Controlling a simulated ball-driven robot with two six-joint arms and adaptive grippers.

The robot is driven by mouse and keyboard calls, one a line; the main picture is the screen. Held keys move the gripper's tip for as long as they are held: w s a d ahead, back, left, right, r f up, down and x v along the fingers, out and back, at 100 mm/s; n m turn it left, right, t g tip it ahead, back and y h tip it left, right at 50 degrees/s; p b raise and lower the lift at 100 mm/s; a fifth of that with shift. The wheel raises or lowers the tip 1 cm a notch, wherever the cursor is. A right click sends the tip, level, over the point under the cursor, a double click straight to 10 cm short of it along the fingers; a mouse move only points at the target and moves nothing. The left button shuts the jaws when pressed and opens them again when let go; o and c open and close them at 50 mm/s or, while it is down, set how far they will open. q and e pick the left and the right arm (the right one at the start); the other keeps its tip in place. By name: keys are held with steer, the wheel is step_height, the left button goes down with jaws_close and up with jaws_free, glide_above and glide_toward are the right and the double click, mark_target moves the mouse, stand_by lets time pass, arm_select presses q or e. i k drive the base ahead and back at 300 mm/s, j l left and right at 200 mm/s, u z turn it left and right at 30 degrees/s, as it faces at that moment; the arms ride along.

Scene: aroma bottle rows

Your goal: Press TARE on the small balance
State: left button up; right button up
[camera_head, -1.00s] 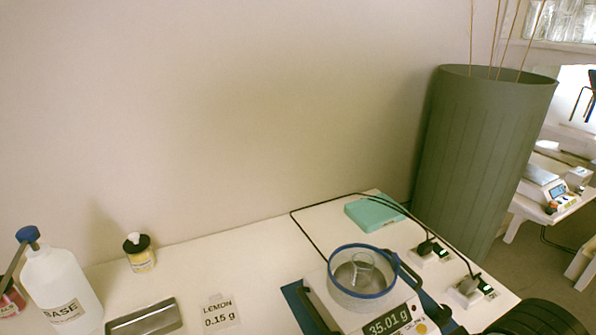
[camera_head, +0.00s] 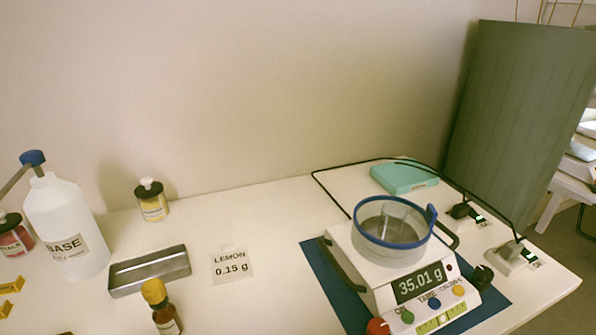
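The small white balance (camera_head: 352,252) stands on a blue mat (camera_head: 495,312) at the right of the table. Its display (camera_head: 420,283) reads 35.01 g. Below the display are a green ON button (camera_head: 407,316), a blue button (camera_head: 433,303) under the TARE label, and a yellow button (camera_head: 459,290). A clear, blue-rimmed round shield (camera_head: 367,236) sits on top with a small glass vessel (camera_head: 391,222) inside. Neither of my grippers is in view, and nothing covers the buttons.
A lemon 0.15 g card (camera_head: 232,266), a metal tray (camera_head: 150,271), an amber bottle (camera_head: 163,305) and a BASE bottle (camera_head: 65,225) stand left. A black cable (camera_head: 330,193) and switched plugs (camera_head: 510,252) lie behind and right. A teal box (camera_head: 404,178) is at the back.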

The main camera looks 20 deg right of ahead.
mark_target(433, 303)
steer(key=k+l+z, duration=0.15)
steer(key=l+z, duration=0.15)
steer(key=z, duration=0.15)
steer(key=k+l+z, duration=0.1)
steer(key=l+z, duration=0.3)
steer(key=j, duration=0.1)
